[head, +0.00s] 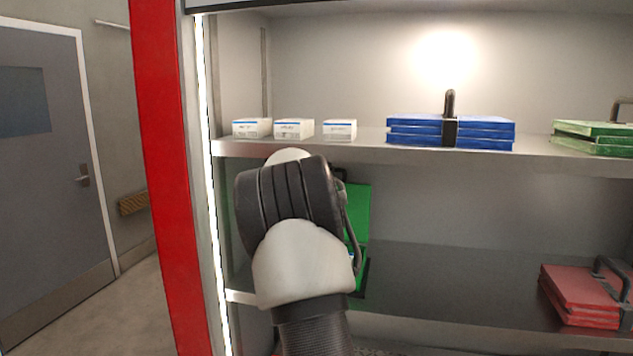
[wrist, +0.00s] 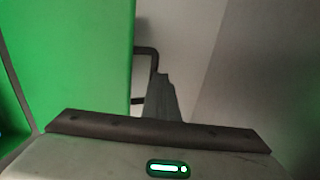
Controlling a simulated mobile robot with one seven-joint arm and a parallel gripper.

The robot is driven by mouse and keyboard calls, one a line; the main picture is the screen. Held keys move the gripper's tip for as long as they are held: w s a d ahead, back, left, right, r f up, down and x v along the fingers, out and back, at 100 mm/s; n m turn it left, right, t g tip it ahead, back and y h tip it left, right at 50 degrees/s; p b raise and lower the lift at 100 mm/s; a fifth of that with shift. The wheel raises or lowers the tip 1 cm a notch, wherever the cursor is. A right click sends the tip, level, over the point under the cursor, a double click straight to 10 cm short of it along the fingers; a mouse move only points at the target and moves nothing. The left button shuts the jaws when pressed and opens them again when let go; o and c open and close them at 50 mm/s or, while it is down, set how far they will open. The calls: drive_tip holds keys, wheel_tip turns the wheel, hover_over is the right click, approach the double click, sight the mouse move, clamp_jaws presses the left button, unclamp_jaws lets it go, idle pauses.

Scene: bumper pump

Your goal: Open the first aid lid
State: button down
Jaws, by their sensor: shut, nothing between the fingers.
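A green first aid case stands on the lower shelf, mostly hidden behind my arm in the head view. Its green lid (head: 357,212) stands raised, close to upright, above a dark-edged base (head: 362,285). In the wrist view the lid (wrist: 80,55) fills the upper left, with a dark handle (wrist: 153,52) on its right edge. My gripper (wrist: 162,85) is shut and empty beside the lid's right edge, near the handle; I cannot tell if it touches. In the head view my gripper is hidden behind my arm.
The upper shelf (head: 360,150) holds small white boxes (head: 293,128), blue cases (head: 420,130) and green cases (head: 595,140). Red cases (head: 580,295) lie at the lower shelf's right. A red post (head: 160,150) bounds the left. The lower shelf's middle (head: 450,285) is clear.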

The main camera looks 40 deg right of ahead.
idle(0.6)
drive_tip(key=b+v, duration=0.2)
drive_tip(key=v, duration=1.5)
drive_tip(key=shift+b, duration=0.3)
